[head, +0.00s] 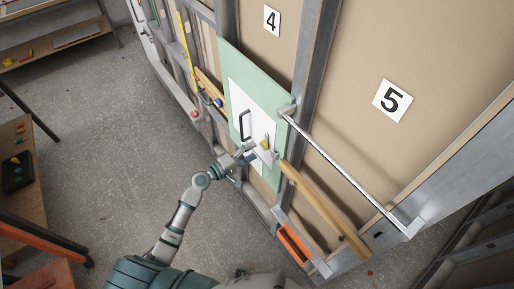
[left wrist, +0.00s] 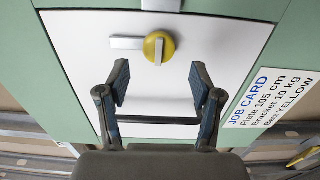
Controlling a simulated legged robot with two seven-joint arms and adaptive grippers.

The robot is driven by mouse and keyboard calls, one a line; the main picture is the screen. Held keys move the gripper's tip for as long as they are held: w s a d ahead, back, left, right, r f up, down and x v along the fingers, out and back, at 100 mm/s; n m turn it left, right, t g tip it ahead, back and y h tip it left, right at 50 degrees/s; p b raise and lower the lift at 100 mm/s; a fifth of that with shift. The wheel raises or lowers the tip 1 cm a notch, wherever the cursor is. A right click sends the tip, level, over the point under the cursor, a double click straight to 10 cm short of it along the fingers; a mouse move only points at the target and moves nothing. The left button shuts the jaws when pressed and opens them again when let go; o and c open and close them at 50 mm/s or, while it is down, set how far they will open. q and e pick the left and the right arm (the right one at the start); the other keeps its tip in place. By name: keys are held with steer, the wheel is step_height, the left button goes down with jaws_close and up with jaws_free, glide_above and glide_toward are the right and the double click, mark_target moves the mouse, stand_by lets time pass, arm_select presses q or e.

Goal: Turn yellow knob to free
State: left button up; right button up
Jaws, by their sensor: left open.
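The yellow knob (head: 265,144) sits on a white panel (head: 238,88) fixed to a pale green board (head: 226,54). In the left wrist view the knob (left wrist: 158,47) is round, with a lighter ridge across its face. A short grey bar (left wrist: 126,43) lies to its left. My left gripper (head: 251,151) is beside the knob in the head view. In the left wrist view the gripper (left wrist: 158,76) is open and empty, its two fingers spread below the knob, which lines up with the gap between them. My right gripper is not in view.
A job card (left wrist: 272,100) is right of the panel. A metal rail (head: 350,168) and a wooden bar (head: 325,208) stand right of the board. Open grey floor (head: 130,130) lies to the left.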

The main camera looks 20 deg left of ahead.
arm_select(q)
steer(key=v, duration=0.8)
steer(key=shift+a, duration=0.35)
steer(key=shift+s, duration=0.15)
steer(key=s+a+f+m+g+y+b, duration=0.1)
steer(key=s+f+g+y, duration=0.15)
steer(key=f, duration=1.05)
steer(key=s+a+f+g+y, duration=0.1)
steer(key=s+a+f+y, duration=0.15)
steer(key=f, duration=0.95)
steer(key=s+a+f+m+g+y+b, duration=0.1)
steer(key=s+f+g+y, duration=0.15)
steer(key=f, duration=1.05)
steer(key=s+d+f+m+g+y, duration=0.15)
steer(key=s+f+m+g, duration=0.25)
steer(key=s+f, duration=1.15)
steer(key=s+d+f+m+g+y, duration=0.1)
steer(key=s+f+m, duration=0.2)
steer(key=s, duration=0.7)
steer(key=s+d+f+m+g+y+b, duration=0.1)
steer(key=s+f+m, duration=0.3)
steer(key=s, duration=0.6)
steer(key=shift+s+d+f+g, duration=0.35)
steer(key=shift+d+f+g, duration=0.15)
steer(key=shift+f+g, duration=0.1)
